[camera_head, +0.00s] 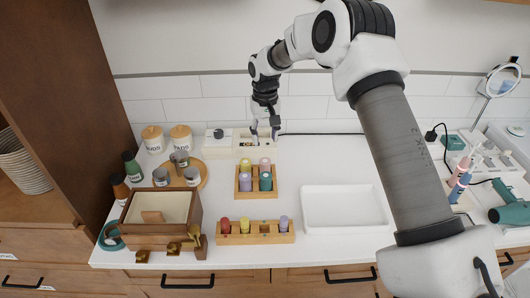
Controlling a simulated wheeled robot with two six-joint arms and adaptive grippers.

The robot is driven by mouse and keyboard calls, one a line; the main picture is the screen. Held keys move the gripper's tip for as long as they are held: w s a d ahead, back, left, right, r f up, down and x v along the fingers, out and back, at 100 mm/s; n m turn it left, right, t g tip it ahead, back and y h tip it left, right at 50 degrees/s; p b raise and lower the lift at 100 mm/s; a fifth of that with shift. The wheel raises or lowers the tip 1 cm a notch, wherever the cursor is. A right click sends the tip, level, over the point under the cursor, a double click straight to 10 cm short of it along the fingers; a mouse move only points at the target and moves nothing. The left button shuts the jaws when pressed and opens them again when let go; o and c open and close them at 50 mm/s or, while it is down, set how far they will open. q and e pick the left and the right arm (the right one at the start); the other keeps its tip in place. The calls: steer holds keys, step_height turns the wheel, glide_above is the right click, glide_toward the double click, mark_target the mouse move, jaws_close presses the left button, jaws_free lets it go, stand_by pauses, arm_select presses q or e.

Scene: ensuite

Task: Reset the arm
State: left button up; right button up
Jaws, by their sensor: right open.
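My right arm reaches in from the lower right and bends back over the counter. Its gripper (264,135) is open and points down at the back of the counter, above a cream tray (226,145) with several compartments. Part of that tray is hidden behind the gripper. I see nothing held between the fingers, though they are small here. My left gripper is not in view.
A wooden holder with coloured bottles (256,194) stands in front of the gripper. A wooden rack (240,239), an open wooden box (160,207) and a round tray with jars (198,166) stand nearby. An empty white tray (345,230) lies right. A green hairdryer (511,212) lies far right.

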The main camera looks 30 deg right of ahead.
steer(key=shift+r, duration=0.25)
